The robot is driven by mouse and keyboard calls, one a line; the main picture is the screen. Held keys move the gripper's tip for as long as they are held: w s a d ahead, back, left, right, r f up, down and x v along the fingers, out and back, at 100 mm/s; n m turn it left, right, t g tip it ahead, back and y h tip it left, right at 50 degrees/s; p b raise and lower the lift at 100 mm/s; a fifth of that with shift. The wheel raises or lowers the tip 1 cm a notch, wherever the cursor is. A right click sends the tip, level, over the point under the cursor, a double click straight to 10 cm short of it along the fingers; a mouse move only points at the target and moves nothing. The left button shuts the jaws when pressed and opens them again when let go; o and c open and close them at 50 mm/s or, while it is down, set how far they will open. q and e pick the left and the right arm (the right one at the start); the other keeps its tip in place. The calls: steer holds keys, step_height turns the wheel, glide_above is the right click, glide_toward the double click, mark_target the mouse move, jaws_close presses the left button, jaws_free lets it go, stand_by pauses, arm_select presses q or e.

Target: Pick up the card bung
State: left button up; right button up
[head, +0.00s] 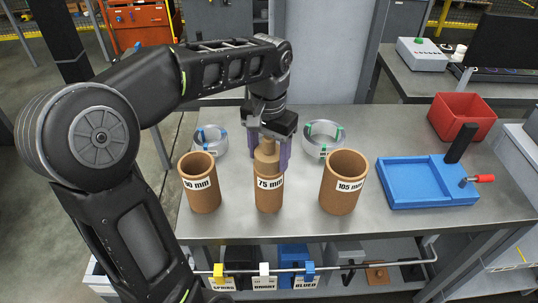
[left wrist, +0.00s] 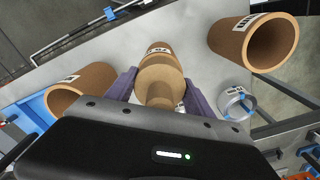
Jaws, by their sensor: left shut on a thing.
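The card bung (head: 267,154) is a tan stepped plug at the top of the middle cardboard tube (head: 269,192), labelled 75 mm. My left gripper (head: 270,150) comes down from above and is shut on the bung, with a purple finger on each side. In the left wrist view the bung (left wrist: 160,82) sits between the two purple fingers (left wrist: 158,92), with the tube (left wrist: 159,49) beyond it. I cannot tell whether the bung is seated in the tube or clear of it. My right gripper is not in view.
Cardboard tubes stand on both sides, one at the left (head: 202,183) and one marked 105 mm (head: 343,182). Two strip coils (head: 211,139) (head: 324,138) lie behind. A blue tray (head: 412,186) and red bin (head: 462,117) are at the right of the steel table (head: 300,228).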

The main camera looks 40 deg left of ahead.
arm_select(q)
steer(key=c, duration=0.4)
steer(key=shift+r, duration=0.15)
steer(key=shift+r, duration=0.2)
step_height(320, 180, up, 4)
steer(key=shift+w+r, duration=0.1)
steer(key=shift+r, duration=0.15)
step_height(320, 180, up, 5)
steer(key=p, duration=0.5)
steer(key=shift+f, duration=0.1)
